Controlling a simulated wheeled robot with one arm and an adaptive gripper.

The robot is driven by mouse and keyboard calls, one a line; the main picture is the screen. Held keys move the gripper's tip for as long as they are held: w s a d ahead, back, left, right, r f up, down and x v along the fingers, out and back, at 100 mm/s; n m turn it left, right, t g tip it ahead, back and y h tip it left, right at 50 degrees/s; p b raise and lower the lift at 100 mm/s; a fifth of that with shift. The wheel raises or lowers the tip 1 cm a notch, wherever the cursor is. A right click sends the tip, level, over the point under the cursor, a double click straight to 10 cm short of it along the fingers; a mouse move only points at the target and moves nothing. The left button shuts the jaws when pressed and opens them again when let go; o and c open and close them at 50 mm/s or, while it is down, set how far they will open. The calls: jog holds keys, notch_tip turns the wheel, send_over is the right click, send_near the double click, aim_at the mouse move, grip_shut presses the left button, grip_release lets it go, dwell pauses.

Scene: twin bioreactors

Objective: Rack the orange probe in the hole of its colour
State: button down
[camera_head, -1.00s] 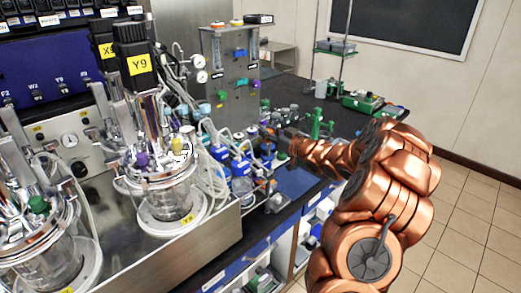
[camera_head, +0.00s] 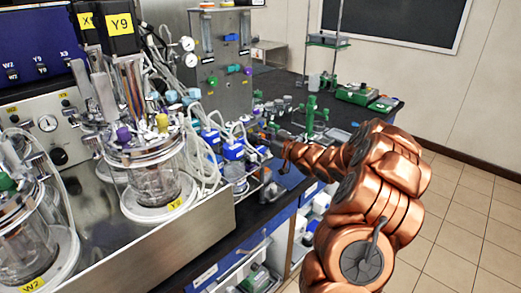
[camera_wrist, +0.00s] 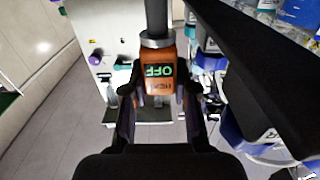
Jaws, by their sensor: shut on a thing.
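The orange probe (camera_wrist: 157,71) has an orange body, a small display with green lettering reading OFF, and a grey shaft running to the top of the wrist view. My gripper (camera_wrist: 157,95) is shut on its body, one dark finger on each side. In the head view my gripper (camera_head: 277,142) is over the bench beside the blue-capped bottles, and the probe cannot be made out clearly there. I cannot pick out a hole with an orange mark in either view.
A glass bioreactor vessel labelled Y9 (camera_head: 152,180) stands left of my arm in a steel tray (camera_head: 190,215). Blue-capped bottles (camera_head: 233,150) and tubing crowd the bench near my gripper. A grey panel with coloured knobs (camera_head: 222,60) stands behind. Floor is clear at the right.

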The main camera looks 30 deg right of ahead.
jog(key=shift+f+b, duration=0.55)
jog(key=shift+f, duration=0.4)
jog(key=shift+f+b, duration=0.5)
jog(key=shift+f, duration=0.2)
jog(key=shift+f, duration=0.1)
jog(key=shift+f+b, duration=1.2)
jog(key=shift+f, duration=1.35)
dwell(2.4)
jog(key=shift+s+f, duration=0.15)
jog(key=shift+f, duration=0.15)
